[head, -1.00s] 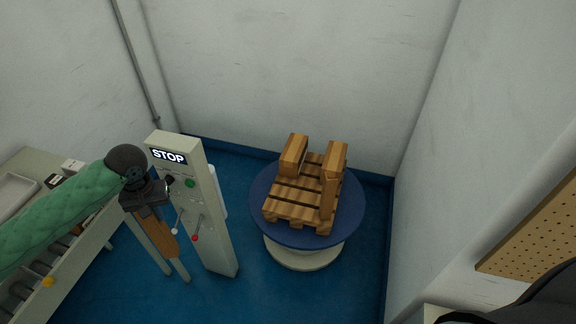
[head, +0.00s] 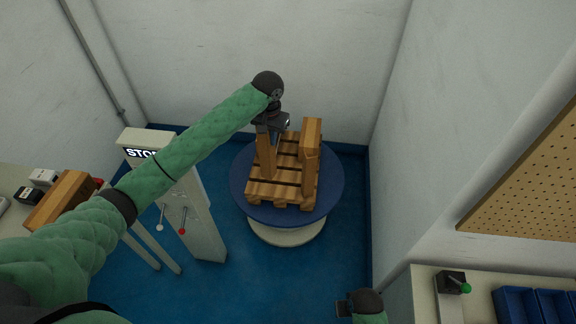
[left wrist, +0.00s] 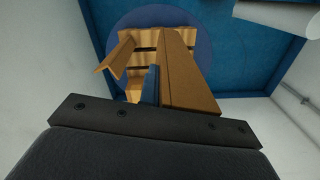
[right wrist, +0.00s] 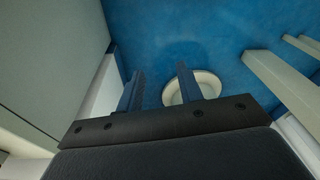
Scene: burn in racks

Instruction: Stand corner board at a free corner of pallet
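My left gripper (head: 270,128) is shut on a wooden corner board (head: 268,163), held upright over the left side of the slatted pallet (head: 282,188). The pallet lies on a round blue turntable (head: 333,180). I cannot tell whether the held board's lower end touches the pallet. The left wrist view shows the held board (left wrist: 187,75) beside one blue finger; the other finger is hidden. Boards (head: 312,140) stand along the pallet's right side. The back left corner is largely hidden by my gripper. My right gripper (head: 344,309) is open and empty, and shows in the right wrist view (right wrist: 158,88).
A grey STOP post (head: 200,225) with small levers stands left of the turntable, under my left arm. Another wooden board (head: 62,200) lies on the left bench. A right-hand bench (head: 430,300) holds blue bins (head: 520,306). Walls close in behind and right.

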